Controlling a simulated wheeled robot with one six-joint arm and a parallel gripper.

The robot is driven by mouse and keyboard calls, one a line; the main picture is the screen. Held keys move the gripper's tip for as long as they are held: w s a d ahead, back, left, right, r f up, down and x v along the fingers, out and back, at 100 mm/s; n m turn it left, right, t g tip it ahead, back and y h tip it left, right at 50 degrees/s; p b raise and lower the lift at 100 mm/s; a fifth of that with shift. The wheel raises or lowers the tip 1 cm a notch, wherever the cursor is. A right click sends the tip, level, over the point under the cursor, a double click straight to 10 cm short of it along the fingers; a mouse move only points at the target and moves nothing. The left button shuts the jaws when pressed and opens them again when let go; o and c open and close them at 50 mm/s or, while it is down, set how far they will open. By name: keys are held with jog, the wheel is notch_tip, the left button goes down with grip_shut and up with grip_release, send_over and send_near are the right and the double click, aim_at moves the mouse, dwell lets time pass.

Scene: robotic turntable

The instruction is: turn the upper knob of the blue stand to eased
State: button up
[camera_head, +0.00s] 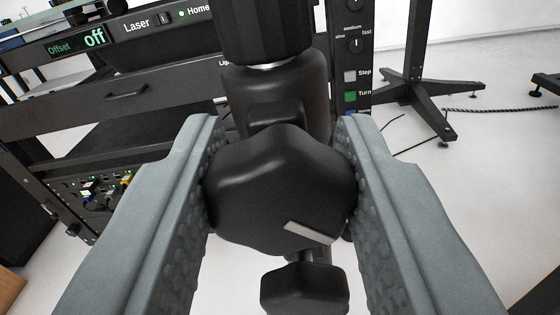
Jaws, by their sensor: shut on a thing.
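A large black lobed knob (280,180) sits between the two grey fingers of my gripper (281,190). Both fingers press on its sides, so the gripper is shut on it. A pale pointer mark (311,232) lies on its lower right face, slanting slightly down to the right. A second, smaller black knob (304,290) is just below it. Behind the upper knob is a black clamp body (285,90) on a vertical post. No blue part of the stand shows, and no label for eased is readable.
A black rack (110,90) with a panel reading "Laser", "Home" and "Offset off" stands behind at left. A control strip (353,75) with Step and Turn buttons is at upper right. A black stand foot (420,95) and a cable (500,111) are on the pale floor at right.

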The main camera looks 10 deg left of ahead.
jog(key=n, duration=0.4)
jog(key=shift+n, duration=0.3)
jog(key=shift+a+n, duration=0.1)
jog(key=shift+n, duration=1.8)
jog(key=shift+f, duration=0.1)
jog(key=o, duration=1)
jog(key=s, duration=1.7)
jog(key=shift+s+a, duration=0.15)
jog(key=shift+s, duration=0.1)
